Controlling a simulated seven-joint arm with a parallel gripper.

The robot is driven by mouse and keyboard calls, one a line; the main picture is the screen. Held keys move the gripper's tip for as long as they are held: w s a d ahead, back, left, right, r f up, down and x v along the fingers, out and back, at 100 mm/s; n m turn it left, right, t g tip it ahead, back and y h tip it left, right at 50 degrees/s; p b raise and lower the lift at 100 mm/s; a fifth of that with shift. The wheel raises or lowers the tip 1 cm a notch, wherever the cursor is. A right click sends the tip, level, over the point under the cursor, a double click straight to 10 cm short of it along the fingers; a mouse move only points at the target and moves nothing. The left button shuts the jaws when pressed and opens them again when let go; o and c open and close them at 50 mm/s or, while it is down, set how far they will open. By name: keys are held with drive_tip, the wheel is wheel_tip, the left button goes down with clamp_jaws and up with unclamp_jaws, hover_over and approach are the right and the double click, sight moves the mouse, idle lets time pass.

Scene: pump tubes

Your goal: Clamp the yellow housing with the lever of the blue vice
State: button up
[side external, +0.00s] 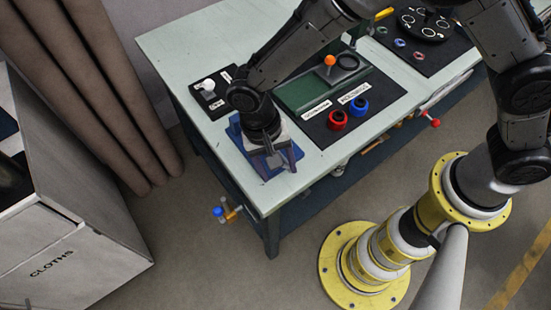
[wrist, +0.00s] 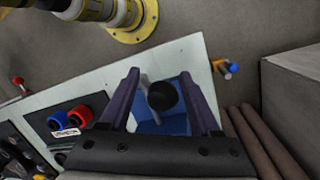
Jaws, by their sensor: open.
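The blue vice (side external: 234,128) stands at the near left corner of the pale bench, mostly hidden under my gripper (side external: 279,162). In the wrist view, the blue vice (wrist: 178,122) lies between the fingers of my gripper (wrist: 160,73). A round black knob (wrist: 163,96) with a pale grey bar (wrist: 146,84), apparently the lever, shows between the open fingers. The fingers stand apart on either side of the knob, with visible gaps. I cannot make out the yellow housing in either view.
Red (side external: 337,120) and blue (side external: 359,105) rings sit on a labelled black panel right of the vice. A white-knobbed device (side external: 207,88) stands behind it. A CLOTHS cabinet (side external: 75,250) stands left.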

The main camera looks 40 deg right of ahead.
drive_tip(key=v, duration=1.3)
drive_tip(key=shift+r, duration=0.4)
drive_tip(key=shift+w, duration=0.1)
drive_tip(key=d+r+m+t+y, duration=0.2)
drive_tip(key=d+r+m+t, duration=0.1)
drive_tip(key=d+r, duration=1.25)
drive_tip(key=s+d+f+n+t, duration=0.2)
drive_tip(key=s+d+n, duration=0.2)
drive_tip(key=s+d, duration=0.3)
drive_tip(key=s+d+f+n+t, duration=0.2)
drive_tip(key=s+d+f+n, duration=0.1)
drive_tip(key=s+d, duration=0.4)
drive_tip(key=shift+s+d+f+n+t+h, duration=0.2)
drive_tip(key=shift+s+n+t+h, duration=0.15)
drive_tip(key=shift+n, duration=0.25)
drive_tip(key=shift+r, duration=0.1)
